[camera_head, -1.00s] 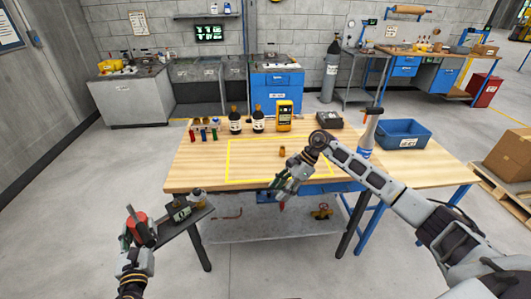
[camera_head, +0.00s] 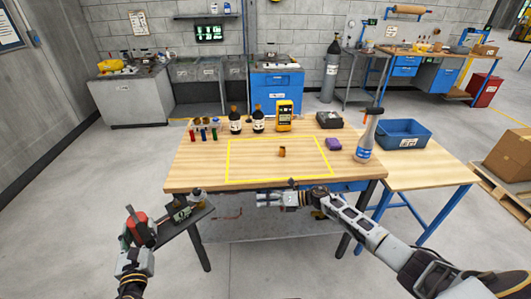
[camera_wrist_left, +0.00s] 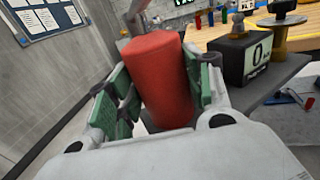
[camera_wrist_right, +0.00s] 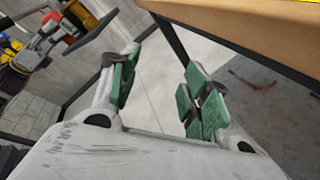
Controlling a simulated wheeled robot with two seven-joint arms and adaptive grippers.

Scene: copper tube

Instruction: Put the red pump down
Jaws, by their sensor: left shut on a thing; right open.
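The red pump (camera_head: 141,231) is in my left gripper (camera_head: 134,222), at the lower left of the head view, beside a small dark side shelf (camera_head: 185,222). In the left wrist view the red cylinder (camera_wrist_left: 163,82) fills the space between the green finger pads, which press on its sides. I cannot tell whether its underside, which is hidden, touches anything. My right gripper (camera_head: 262,200) is at the front edge of the wooden table (camera_head: 200,175), low and away from the pump. In the right wrist view its green fingers (camera_wrist_right: 158,90) are apart with nothing between them.
The small shelf carries a dark device with a display (camera_wrist_left: 255,52). The yellow-outlined area is mostly clear.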

